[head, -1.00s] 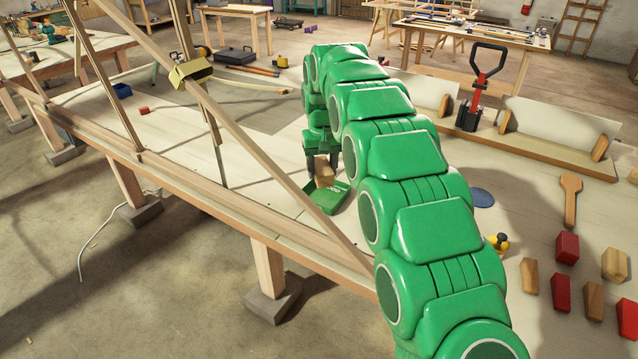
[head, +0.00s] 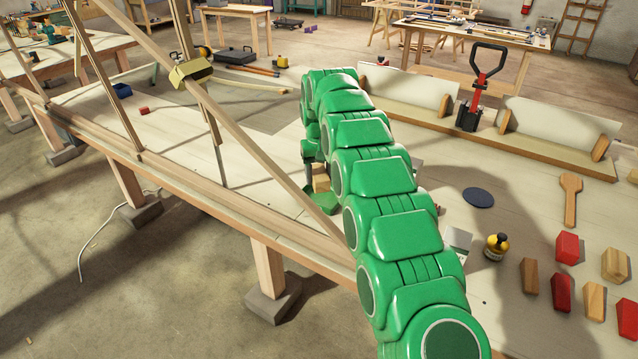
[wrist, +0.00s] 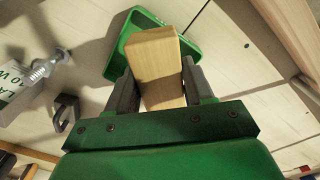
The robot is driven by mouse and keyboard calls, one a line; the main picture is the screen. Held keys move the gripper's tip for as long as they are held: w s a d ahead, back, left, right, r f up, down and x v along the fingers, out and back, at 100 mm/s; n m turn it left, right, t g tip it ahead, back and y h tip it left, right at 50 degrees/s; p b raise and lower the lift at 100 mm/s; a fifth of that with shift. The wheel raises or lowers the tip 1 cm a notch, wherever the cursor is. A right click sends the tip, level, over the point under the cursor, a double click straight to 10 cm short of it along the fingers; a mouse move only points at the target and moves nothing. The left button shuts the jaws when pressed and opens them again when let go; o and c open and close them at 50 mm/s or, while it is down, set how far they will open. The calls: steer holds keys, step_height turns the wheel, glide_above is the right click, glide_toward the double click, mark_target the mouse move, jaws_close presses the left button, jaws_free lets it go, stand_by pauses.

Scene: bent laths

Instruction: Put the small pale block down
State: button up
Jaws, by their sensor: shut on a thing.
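The small pale block (wrist: 158,65) is a light wooden piece held between the two grey jaws of my gripper (wrist: 162,92) in the wrist view. In the head view the block (head: 321,180) shows just below my gripper (head: 313,172), partly behind my arm. A green tray (wrist: 117,60) lies on the table behind and below the block in the wrist view. In the head view only part of the tray (head: 318,203) shows beneath the block. I cannot tell whether the block touches the tray.
A diagonal wooden lath (head: 268,162) crosses left of my gripper.

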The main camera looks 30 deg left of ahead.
mark_target(319, 171)
steer(key=shift+w+a+f, duration=0.1)
steer(key=shift+f, duration=1.7)
steer(key=shift+f, duration=0.6)
steer(key=o, duration=1.1)
steer(key=shift+c, duration=0.2)
step_height(319, 171, up, 8)
steer(key=shift+w+f, duration=0.1)
steer(key=shift+f, duration=0.15)
steer(key=shift+r, duration=0.6)
